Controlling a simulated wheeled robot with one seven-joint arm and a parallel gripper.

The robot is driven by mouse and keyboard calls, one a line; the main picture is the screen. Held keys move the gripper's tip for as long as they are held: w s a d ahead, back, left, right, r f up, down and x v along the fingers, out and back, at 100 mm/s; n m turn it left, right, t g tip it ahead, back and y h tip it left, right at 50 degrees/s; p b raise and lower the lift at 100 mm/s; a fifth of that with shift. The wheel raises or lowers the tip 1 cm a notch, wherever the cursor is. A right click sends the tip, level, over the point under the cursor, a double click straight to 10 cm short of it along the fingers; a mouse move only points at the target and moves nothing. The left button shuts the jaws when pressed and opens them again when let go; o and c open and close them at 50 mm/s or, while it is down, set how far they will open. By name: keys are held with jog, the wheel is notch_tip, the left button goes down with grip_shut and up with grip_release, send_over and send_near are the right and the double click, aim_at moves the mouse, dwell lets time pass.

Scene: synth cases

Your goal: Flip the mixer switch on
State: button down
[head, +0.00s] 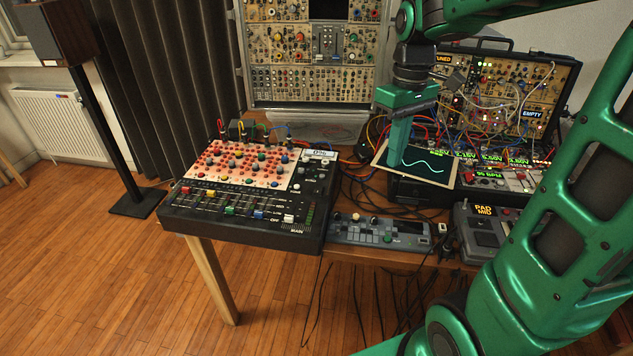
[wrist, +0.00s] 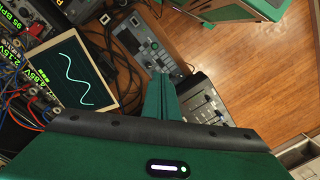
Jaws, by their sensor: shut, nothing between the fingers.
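The mixer (head: 258,225) is a black console at the left of the table. In the wrist view, part of the mixer (wrist: 205,100) shows right of my fingers, partly hidden by my gripper. My green gripper (head: 397,163) points down, shut and empty, right of the mixer and apart from it. Its fingers also show in the wrist view (wrist: 160,80).
A small scope screen (head: 438,170) with a white wave stands right behind my fingers. A grey pad controller (head: 380,231) lies right of the mixer, and a box marked PAD MID (head: 485,228) beyond it. Patch cables and modular racks (head: 310,70) crowd the back.

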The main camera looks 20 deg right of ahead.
aim_at(317, 192)
jog(key=w+a+f+n, duration=0.1)
jog(key=w+a+n, duration=0.8)
jog(key=w, duration=0.6)
jog(key=a, duration=0.2)
jog(key=shift+w+a+f+g, duration=0.25)
jog(key=shift+a+f+g, duration=0.05)
jog(key=shift+f+g, duration=0.1)
jog(key=f, duration=0.4)
jog(key=s+f, duration=0.1)
jog(key=f, duration=0.4)
jog(key=a+f, duration=0.1)
jog(key=f, duration=0.3)
jog(key=shift+s+f, duration=0.25)
jog(key=shift+f, duration=0.15)
jog(key=shift+s+f, duration=0.1)
jog(key=shift+f, duration=0.05)
jog(key=shift+d, duration=0.1)
